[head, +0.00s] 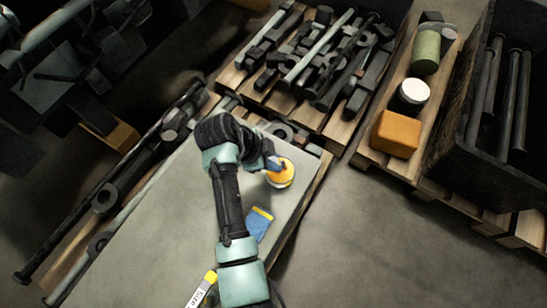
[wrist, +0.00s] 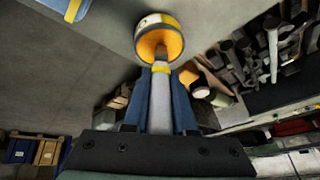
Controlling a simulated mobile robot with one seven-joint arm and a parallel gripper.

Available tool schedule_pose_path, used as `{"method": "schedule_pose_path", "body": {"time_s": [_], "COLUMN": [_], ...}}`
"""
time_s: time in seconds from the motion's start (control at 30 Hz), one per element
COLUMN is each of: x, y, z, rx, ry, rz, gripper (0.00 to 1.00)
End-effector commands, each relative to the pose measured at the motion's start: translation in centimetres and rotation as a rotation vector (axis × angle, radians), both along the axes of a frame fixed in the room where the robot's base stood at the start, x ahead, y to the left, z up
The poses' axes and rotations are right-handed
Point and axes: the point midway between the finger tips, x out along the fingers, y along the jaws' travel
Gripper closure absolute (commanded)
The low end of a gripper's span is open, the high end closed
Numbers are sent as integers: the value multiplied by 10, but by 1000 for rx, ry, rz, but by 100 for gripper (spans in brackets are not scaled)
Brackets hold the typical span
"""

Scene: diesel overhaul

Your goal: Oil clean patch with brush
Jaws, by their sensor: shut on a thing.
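My gripper (head: 273,163) has blue fingers and is over the grey tabletop. In the wrist view its fingers (wrist: 160,95) are shut on the pale grey handle of the brush (wrist: 160,105), which has a yellow band near its far end. That end meets the open mouth of a round white-and-yellow pot (head: 282,176); the pot's orange inside shows in the wrist view (wrist: 155,45). The bristles are hidden, and I cannot tell how deep they are in the pot. I cannot make out a clean patch.
A blue block with a yellow edge (head: 259,224) and a white-and-yellow labelled item (head: 201,291) lie on the tabletop (head: 150,230). Pallets of dark metal parts (head: 310,60) stand behind. An orange box (head: 396,134) and a green cylinder (head: 426,52) are at the right.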

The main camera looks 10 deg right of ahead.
Motion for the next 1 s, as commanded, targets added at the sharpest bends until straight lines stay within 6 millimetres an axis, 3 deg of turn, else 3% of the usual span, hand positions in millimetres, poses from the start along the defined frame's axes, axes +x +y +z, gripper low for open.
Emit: {"method": "schedule_pose_path", "body": {"time_s": [0.57,1.0], "x": [-1,0], "y": [0,0], "z": [0,35], "rx": [2,1], "ry": [2,-1], "rz": [0,1], "gripper": [100,100]}}
